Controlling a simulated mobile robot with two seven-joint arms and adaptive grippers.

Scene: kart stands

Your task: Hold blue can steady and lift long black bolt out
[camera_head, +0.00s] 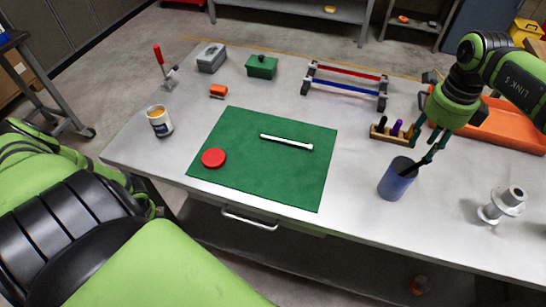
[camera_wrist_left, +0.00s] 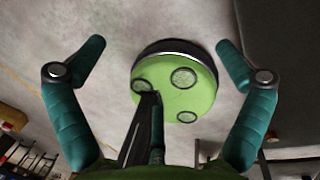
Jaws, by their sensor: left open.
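The blue can (camera_head: 396,183) stands upright on the grey table, right of the green mat. A long black bolt (camera_head: 414,168) leans in it, its upper end sticking out to the right over the rim; its lower part is hidden in the can. My right gripper (camera_head: 422,152) points down just above and right of the can, its fingertips close to the bolt's upper end. I cannot tell whether they grip it. My left gripper (camera_wrist_left: 160,50) is open and empty in the left wrist view, its fingers wide apart, away from the can; the head view does not show its fingers.
A green mat (camera_head: 285,180) holds a red disc (camera_head: 213,158) and a white bolt (camera_head: 286,142). A wooden block with pegs (camera_head: 378,137) stands close behind the can. An orange tray (camera_head: 515,130) and a grey metal fitting (camera_head: 502,204) are to the right.

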